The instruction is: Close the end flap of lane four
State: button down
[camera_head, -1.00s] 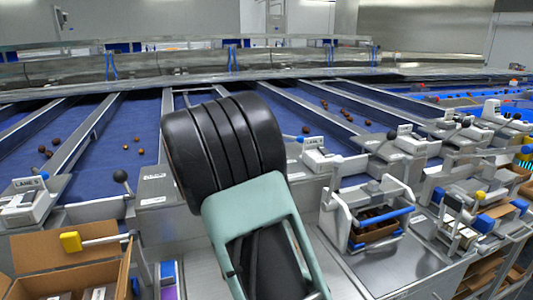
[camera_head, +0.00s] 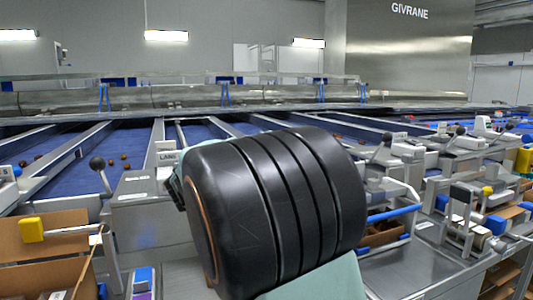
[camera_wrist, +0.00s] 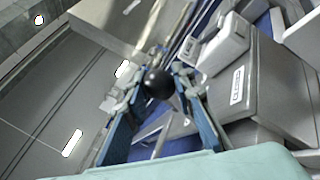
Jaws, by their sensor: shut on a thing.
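In the wrist view my gripper (camera_wrist: 160,90) has its two blue fingers closed on a black ball knob (camera_wrist: 157,82), which sits between the fingertips. The knob appears to top a thin metal lever. A grey housing with a white label (camera_wrist: 237,85) is to the right; I cannot read its lane number. In the head view my black and green arm links fill the centre and hide my gripper, the held knob and the flap. A partly covered lane sign (camera_head: 167,157) shows just left of my arm.
A blue-handled station (camera_head: 393,213) is close on the right. Blue lanes (camera_head: 75,180) with a few dates run behind.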

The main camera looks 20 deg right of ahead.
jog(key=shift+s+f+b, duration=0.55)
jog(key=shift+s+b, duration=0.05)
jog(key=shift+s, duration=0.15)
jog(key=c, duration=1.6)
grip_release()
jog(key=shift+s, duration=0.1)
jog(key=v, duration=1.2)
